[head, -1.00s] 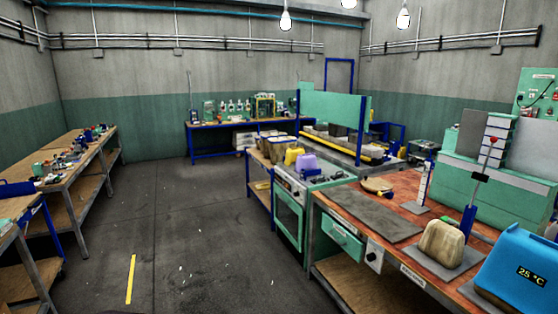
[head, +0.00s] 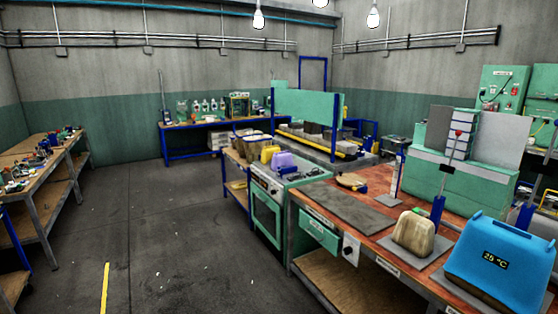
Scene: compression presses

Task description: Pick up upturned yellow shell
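A small yellow object (head: 268,153) stands at the back left of the green oven unit, beside a lilac object (head: 284,161). It may be the yellow shell, but it is too small to tell its form or whether it is upturned. A larger yellowish-tan, rounded block (head: 413,233) sits on a grey plate on the near right bench. Neither of my grippers is in view.
The green oven unit (head: 265,213) adjoins the red-topped bench (head: 380,205). A blue box reading 25 °C (head: 500,265) stands at the bench's near right. A left workbench (head: 40,165) holds small parts. The grey floor (head: 165,235) between is clear.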

